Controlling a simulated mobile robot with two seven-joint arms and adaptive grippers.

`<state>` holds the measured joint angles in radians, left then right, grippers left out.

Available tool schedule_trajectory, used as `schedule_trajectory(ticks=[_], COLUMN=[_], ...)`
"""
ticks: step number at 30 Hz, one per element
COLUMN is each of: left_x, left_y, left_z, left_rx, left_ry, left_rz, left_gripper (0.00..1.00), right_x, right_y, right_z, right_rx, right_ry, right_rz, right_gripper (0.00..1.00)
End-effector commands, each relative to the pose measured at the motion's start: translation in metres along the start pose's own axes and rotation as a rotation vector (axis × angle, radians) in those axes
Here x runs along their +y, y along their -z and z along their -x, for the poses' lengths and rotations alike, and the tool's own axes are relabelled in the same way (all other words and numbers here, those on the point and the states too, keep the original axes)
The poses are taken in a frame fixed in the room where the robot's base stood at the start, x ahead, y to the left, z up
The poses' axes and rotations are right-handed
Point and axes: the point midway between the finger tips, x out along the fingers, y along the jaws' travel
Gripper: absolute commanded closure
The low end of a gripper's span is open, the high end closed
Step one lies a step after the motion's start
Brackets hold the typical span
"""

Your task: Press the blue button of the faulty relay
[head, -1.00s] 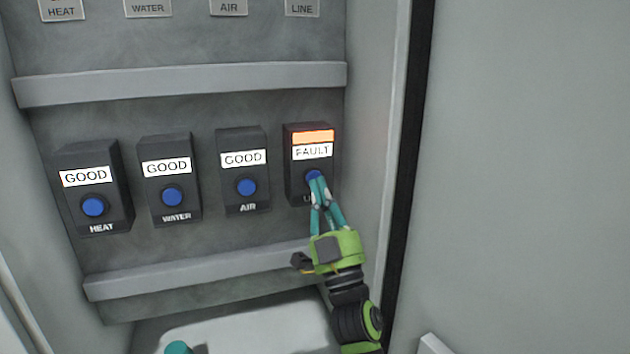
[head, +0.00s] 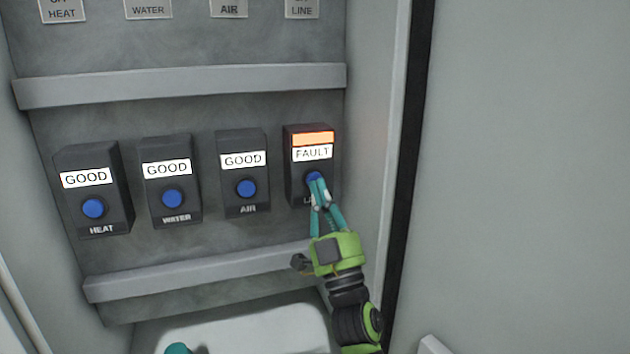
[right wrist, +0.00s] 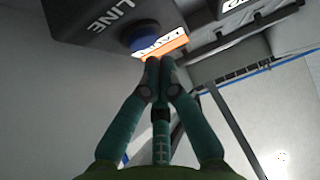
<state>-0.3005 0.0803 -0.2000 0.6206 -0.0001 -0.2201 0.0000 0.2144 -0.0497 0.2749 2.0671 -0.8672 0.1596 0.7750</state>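The faulty relay (head: 296,178) is the rightmost dark box in the head view, with an orange lamp and a FAULT label (head: 312,153). Its blue button (head: 313,177) is partly hidden behind my right fingertips. My right gripper (head: 318,184) is shut and empty, fingertips together at the button. In the right wrist view, the fingertips (right wrist: 160,62) come up just below the blue button (right wrist: 142,36) of the box marked LINE; I cannot tell whether they touch it. A teal tip (head: 178,349), likely my left gripper, shows at the bottom edge; its state does not show.
The HEAT (head: 93,165), WATER (head: 169,156) and AIR (head: 242,148) relays read GOOD, each with a blue button. Grey rails run above (head: 190,84) and below (head: 200,272) the row. The cabinet's side wall (head: 373,130) is close on the right.

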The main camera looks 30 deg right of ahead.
Motion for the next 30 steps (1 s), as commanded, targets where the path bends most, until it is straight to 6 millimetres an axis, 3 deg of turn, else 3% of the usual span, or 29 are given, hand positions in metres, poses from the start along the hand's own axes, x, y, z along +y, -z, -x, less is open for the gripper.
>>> schedule_trajectory(ticks=[30], left_x=[0.0001], left_y=[0.0000], left_z=[-0.0014], left_rx=[0.000], left_ry=[0.000], left_rz=[0.001], left_gripper=[1.00], right_x=[0.0000], right_y=[-0.0066], right_z=[-0.0065], right_rx=[0.000], right_ry=[0.000], right_rz=[0.000], right_gripper=[1.00])
